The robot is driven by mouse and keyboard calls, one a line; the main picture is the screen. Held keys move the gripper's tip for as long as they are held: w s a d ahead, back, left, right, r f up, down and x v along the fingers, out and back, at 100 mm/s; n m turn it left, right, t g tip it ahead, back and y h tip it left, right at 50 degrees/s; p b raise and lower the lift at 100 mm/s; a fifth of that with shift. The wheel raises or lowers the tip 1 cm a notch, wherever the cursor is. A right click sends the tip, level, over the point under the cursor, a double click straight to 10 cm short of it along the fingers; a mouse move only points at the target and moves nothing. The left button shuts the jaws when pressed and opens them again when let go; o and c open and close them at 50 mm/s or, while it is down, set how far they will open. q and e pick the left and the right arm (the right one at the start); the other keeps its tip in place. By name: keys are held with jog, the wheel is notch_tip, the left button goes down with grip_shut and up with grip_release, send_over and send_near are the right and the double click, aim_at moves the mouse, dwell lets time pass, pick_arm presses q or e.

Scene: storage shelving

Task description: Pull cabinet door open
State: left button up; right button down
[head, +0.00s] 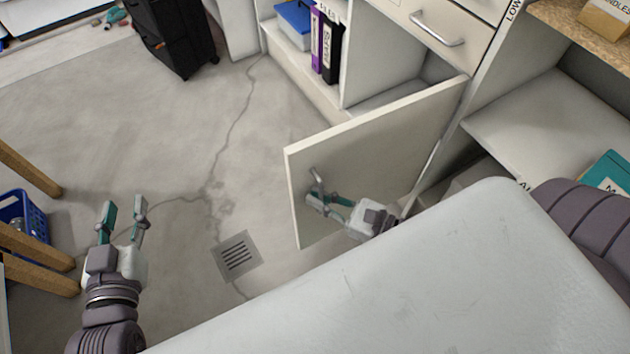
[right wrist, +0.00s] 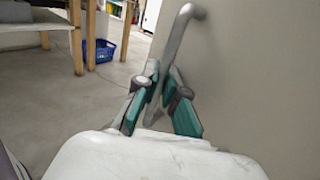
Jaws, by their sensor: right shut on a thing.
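The white cabinet door (head: 385,150) stands swung out from the cabinet, with the cabinet's inside visible behind it. Its bar handle (head: 316,178) is near the door's free edge. My right gripper (head: 322,193) is at this handle, in front of the door's face. In the right wrist view my right gripper (right wrist: 160,95) is shut on the metal handle (right wrist: 178,40), with its teal-padded fingers on either side of it. My left gripper (head: 124,208) is open and empty above the floor at the left, well apart from the door.
A drawer with a handle (head: 437,30) is above the opening. Binders (head: 325,45) and a blue box (head: 295,22) stand on a low shelf. A black suitcase (head: 172,35) is at the back. A blue basket (head: 30,222) is by wooden legs at left. The middle floor is clear.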

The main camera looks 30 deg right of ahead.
jog(key=shift+s, duration=0.1)
jog(key=c, duration=1.5)
grip_release()
jog(key=shift+c, duration=0.2)
jog(key=v, duration=1.2)
